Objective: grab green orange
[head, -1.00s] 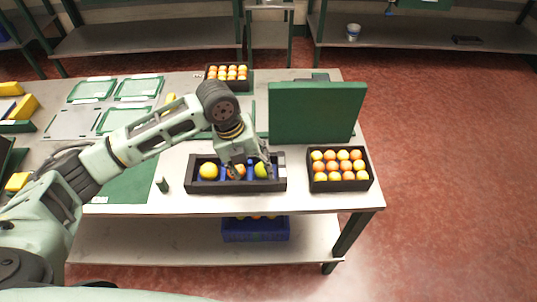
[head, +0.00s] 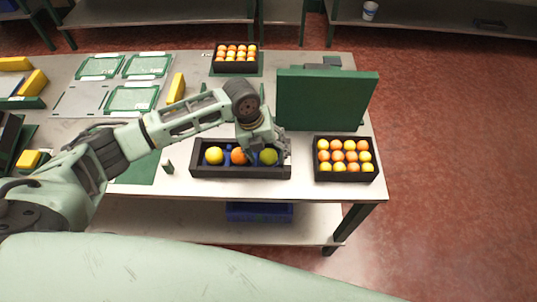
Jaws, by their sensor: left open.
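A green orange (head: 268,156) lies at the right end of a long black tray (head: 240,173) near the table's front edge. An orange one (head: 239,156) lies in the tray's middle and a yellow one (head: 214,155) at its left. My left gripper (head: 283,150) is open, pointing down at the tray's right end, just right of the green orange and close to it. Whether a finger touches the fruit cannot be told. The gripper partly hides the tray's back right corner. My right gripper is not in view.
A black crate of orange and yellow fruit (head: 345,178) stands to the right, and another such crate (head: 235,67) at the back. A green upright panel (head: 326,99) rises behind the tray. A small dark green object (head: 168,167) stands left of the tray.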

